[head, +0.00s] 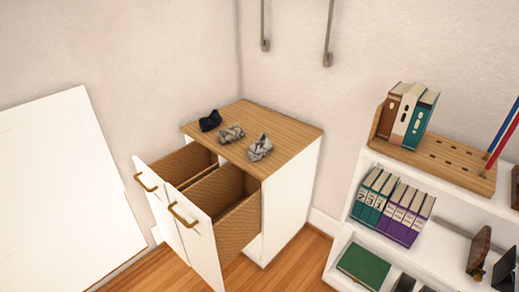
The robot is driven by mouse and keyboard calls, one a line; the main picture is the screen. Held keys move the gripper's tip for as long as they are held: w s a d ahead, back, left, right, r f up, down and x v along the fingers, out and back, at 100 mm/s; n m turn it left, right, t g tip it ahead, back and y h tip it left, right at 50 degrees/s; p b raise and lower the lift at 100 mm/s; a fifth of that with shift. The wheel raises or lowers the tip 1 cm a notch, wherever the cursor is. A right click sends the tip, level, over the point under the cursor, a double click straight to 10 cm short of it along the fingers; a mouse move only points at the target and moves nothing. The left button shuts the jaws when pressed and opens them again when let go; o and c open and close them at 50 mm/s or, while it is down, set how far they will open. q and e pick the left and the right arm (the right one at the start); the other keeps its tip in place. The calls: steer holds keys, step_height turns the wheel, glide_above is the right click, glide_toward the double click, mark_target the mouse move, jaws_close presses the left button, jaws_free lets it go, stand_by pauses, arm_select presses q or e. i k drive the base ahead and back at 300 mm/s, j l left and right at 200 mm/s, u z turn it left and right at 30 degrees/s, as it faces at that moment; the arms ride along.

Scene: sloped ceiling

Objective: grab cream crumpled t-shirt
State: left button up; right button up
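Three small crumpled cloths lie apart on the wooden top of a white drawer cabinet (290,205). The one nearest the front right is a pale grey-cream cloth (260,147). The middle one is a beige-grey mottled cloth (231,133). The far left one is a dark navy cloth (209,121). Both lighter cloths look creamy, and I cannot tell for sure which one is the cream t-shirt. Neither of my grippers is in view.
Two drawers (225,200) with brass handles are pulled out at the cabinet's front left and look empty. A white shelf (395,175) with binders and books stands at the right. A white panel (55,190) leans on the left wall. Some wooden floor (290,270) is clear.

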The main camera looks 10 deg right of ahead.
mark_target(232, 134)
steer(key=i+j, duration=0.1)
steer(key=j, duration=0.25)
steer(key=i+j, duration=0.15)
steer(key=j, duration=0.15)
steer(key=i+j, duration=0.1)
steer(key=j, duration=0.25)
steer(key=i+j, duration=0.1)
steer(key=j, duration=0.2)
